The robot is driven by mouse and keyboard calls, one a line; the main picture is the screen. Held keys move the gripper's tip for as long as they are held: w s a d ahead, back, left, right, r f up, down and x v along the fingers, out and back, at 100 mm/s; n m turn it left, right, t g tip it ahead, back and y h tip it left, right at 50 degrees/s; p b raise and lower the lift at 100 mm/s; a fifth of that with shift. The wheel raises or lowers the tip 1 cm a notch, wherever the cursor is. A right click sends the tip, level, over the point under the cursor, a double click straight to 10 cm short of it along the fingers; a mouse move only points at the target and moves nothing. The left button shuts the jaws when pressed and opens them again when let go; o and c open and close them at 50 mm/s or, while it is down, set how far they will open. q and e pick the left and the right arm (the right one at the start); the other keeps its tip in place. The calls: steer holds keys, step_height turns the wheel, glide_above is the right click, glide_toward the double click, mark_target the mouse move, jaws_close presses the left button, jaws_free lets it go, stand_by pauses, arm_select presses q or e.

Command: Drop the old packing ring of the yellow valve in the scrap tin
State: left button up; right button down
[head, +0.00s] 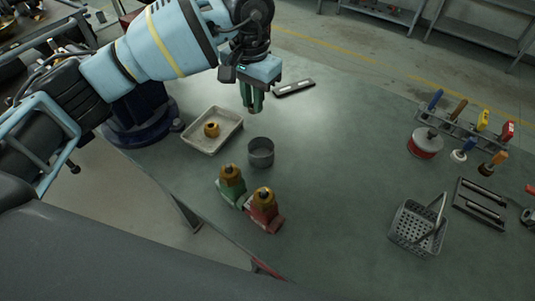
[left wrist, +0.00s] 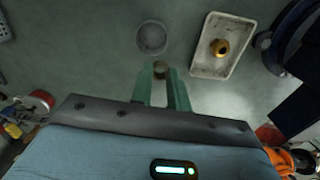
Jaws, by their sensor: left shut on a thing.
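My left gripper (head: 252,108) points down over the bench, behind the grey round tin (head: 261,153) in the head view. In the left wrist view its green fingers (left wrist: 161,80) are shut on a small brownish, ring-like piece (left wrist: 160,68), taken to be the packing ring. The tin (left wrist: 152,38) is open at the top and stands apart from the fingertips. I see no clearly yellow valve. A green valve (head: 231,186) and a red valve (head: 265,212), both with brass-coloured tops, stand in front of the tin. My right gripper is not in view.
A pale tray (head: 198,143) holding a brass nut (head: 211,129) lies left of the tin. A dark flat bar (head: 294,88) lies behind. A grey basket (head: 417,226), a red-sided round container (head: 425,143) and a tool rack (head: 462,126) stand right. The bench middle is clear.

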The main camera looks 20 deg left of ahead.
arm_select(q)
steer(key=shift+f, duration=0.2)
